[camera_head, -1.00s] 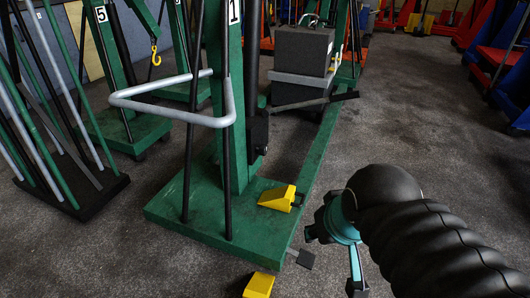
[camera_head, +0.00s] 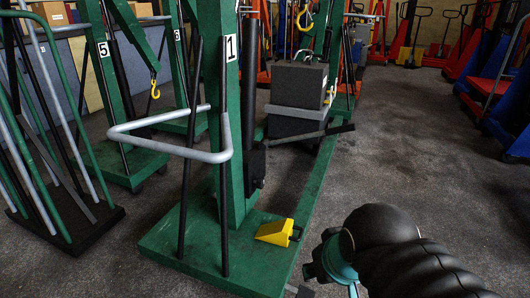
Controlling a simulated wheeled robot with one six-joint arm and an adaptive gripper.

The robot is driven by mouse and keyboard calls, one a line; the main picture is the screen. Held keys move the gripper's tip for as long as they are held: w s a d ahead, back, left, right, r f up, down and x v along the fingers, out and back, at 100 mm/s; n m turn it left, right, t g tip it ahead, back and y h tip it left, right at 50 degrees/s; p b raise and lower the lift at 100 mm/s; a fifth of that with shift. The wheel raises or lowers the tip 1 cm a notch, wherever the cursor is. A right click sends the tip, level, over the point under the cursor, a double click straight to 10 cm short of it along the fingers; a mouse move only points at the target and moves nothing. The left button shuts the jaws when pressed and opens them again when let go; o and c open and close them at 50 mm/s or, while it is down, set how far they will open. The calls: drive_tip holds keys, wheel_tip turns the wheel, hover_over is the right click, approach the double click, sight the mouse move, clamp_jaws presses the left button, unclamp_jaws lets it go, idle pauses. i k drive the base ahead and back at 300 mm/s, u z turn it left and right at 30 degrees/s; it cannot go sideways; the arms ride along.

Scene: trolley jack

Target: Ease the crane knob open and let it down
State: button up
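The green crane marked 1 (camera_head: 230,120) stands left of centre, with a grey push handle (camera_head: 170,146) around its post. A black pump body (camera_head: 257,165) sits low on the post's right side, and a dark lever (camera_head: 310,134) sticks out to the right. I cannot make out the release knob. A dark block (camera_head: 299,92) in a grey cradle hangs behind the pump, and its lower edge is near the lever. My gripper (camera_head: 327,265), teal and black, is at lower right, right of the crane's base and apart from the pump. Its fingers are not clear.
A rack of bars (camera_head: 50,150) and crane 5 (camera_head: 105,90) stand at left. Orange and blue trolleys (camera_head: 490,70) stand at far right. The grey floor at right is clear.

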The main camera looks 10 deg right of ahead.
sight(260, 184)
drive_tip(key=u, duration=0.2)
drive_tip(key=k, duration=0.35)
drive_tip(key=z, duration=1.55)
drive_tip(key=i, duration=0.75)
drive_tip(key=u, duration=0.9)
drive_tip(key=i, duration=0.55)
drive_tip(key=u, duration=0.55)
